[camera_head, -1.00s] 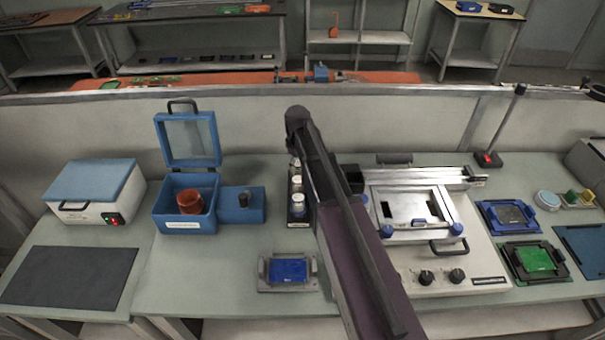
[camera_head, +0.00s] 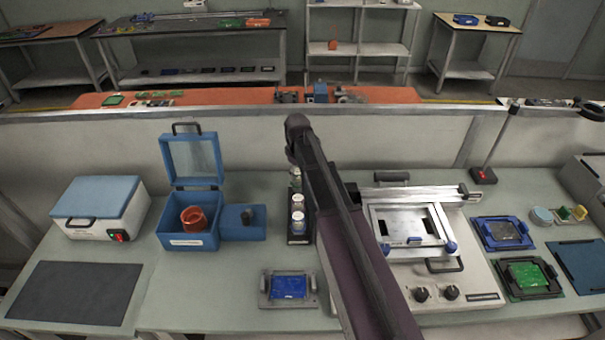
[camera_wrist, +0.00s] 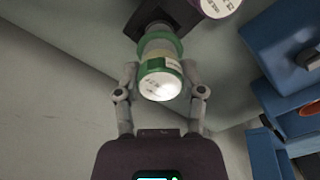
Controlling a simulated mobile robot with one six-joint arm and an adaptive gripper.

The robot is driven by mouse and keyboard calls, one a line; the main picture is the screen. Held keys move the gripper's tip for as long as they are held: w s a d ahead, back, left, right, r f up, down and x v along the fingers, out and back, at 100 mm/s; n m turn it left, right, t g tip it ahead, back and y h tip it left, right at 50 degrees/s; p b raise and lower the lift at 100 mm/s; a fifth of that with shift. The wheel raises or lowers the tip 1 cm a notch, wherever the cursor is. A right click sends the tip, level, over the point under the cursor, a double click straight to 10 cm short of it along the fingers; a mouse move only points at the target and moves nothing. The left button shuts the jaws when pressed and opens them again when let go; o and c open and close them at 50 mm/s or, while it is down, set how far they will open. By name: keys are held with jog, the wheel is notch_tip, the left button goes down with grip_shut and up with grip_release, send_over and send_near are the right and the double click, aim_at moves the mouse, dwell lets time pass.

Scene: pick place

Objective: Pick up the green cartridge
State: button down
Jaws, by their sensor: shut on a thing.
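The green cartridge (camera_wrist: 158,66) has a green band and collar and a white printed cap facing the wrist camera. My gripper (camera_wrist: 159,82) is shut around it, with one finger on each side. The cartridge's far end is beside or over a dark rack (camera_wrist: 178,14) in the wrist view; I cannot tell whether it is clear of the rack. In the head view my arm hides the gripper. The dark rack (camera_head: 299,240) there stands left of my arm and holds white-capped cartridges (camera_head: 298,201).
A blue box (camera_head: 186,233) with a raised clear lid stands left of the rack, with a red-brown roll inside. A blue block (camera_head: 242,225) lies between them. A printer-like machine (camera_head: 470,275) stands at right. A grey fixture with a blue board (camera_head: 289,287) is in front.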

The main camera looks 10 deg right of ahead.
jog(key=shift+r+p, duration=2.3)
jog(key=shift+r, duration=0.35)
jog(key=shift+w, duration=0.1)
